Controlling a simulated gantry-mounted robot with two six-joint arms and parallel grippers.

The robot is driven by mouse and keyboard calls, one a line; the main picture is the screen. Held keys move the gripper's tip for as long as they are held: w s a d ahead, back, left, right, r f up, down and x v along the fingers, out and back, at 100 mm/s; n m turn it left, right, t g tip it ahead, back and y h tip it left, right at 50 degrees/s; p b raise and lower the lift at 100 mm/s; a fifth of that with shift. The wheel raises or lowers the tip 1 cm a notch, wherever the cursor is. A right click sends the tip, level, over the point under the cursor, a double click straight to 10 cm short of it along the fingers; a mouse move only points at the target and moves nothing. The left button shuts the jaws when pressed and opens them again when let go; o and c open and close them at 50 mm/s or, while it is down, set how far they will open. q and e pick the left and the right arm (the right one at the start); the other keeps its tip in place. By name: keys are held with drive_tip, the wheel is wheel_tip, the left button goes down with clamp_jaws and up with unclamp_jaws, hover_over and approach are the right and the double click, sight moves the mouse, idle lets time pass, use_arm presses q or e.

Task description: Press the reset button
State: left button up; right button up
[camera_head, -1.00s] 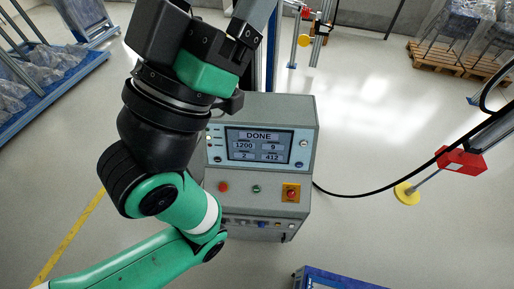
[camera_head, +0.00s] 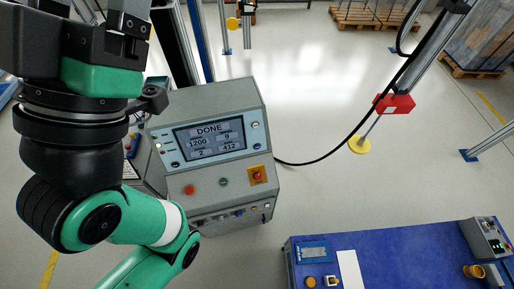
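A grey control cabinet (camera_head: 237,97) stands on the floor left of centre, its screen (camera_head: 209,140) reading DONE with 1200, 9, 2 and 412. Below the screen are a red button (camera_head: 190,190), a green button (camera_head: 223,182) and a red emergency stop (camera_head: 257,174) on a yellow plate. Small round buttons flank the screen, including a white one (camera_head: 255,124); no reset label is readable. My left gripper (camera_head: 128,12) is at the upper left, pointing up, apart from the cabinet buttons. Its fingertips run towards the top edge, so its opening is unclear. My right gripper is out of view.
Open floor lies between.

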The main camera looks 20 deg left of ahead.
use_arm(q)
clamp_jaws()
idle(0.5)
idle(1.3)
